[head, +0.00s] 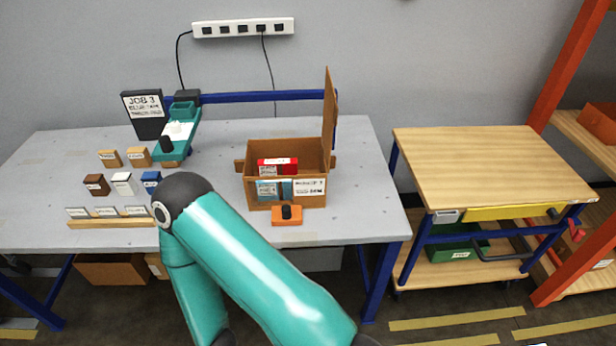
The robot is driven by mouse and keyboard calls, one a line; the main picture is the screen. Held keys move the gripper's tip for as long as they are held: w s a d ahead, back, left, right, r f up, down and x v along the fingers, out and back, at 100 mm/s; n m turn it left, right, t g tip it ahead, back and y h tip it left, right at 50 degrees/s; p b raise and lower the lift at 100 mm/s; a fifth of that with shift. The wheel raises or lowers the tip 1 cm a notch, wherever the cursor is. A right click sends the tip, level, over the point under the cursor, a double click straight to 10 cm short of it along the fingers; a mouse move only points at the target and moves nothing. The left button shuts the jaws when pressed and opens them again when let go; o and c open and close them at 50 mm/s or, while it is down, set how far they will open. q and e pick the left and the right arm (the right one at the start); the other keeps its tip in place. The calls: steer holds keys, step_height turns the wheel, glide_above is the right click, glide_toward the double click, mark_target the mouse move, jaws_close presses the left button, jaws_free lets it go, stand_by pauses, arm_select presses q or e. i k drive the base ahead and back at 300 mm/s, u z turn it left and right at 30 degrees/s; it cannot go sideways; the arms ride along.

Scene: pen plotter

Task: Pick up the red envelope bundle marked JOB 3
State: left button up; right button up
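Blue and white bundles (268,190) show at the box's front, below the red one. One of my teal arms crosses the lower middle of the head view and bends at a dark elbow left of the box. Its gripper is out of the frame, and my other gripper is not in view either.
Small labelled blocks (122,184) stand at left. An orange block with a black knob (287,216) sits before the box. The wooden cart top (475,165) is clear.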

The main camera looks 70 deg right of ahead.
mark_target(286, 167)
steer(key=z, duration=0.4)
steer(key=k, duration=0.2)
steer(key=z, duration=0.8)
steer(key=i, duration=1.05)
steer(key=z, duration=0.05)
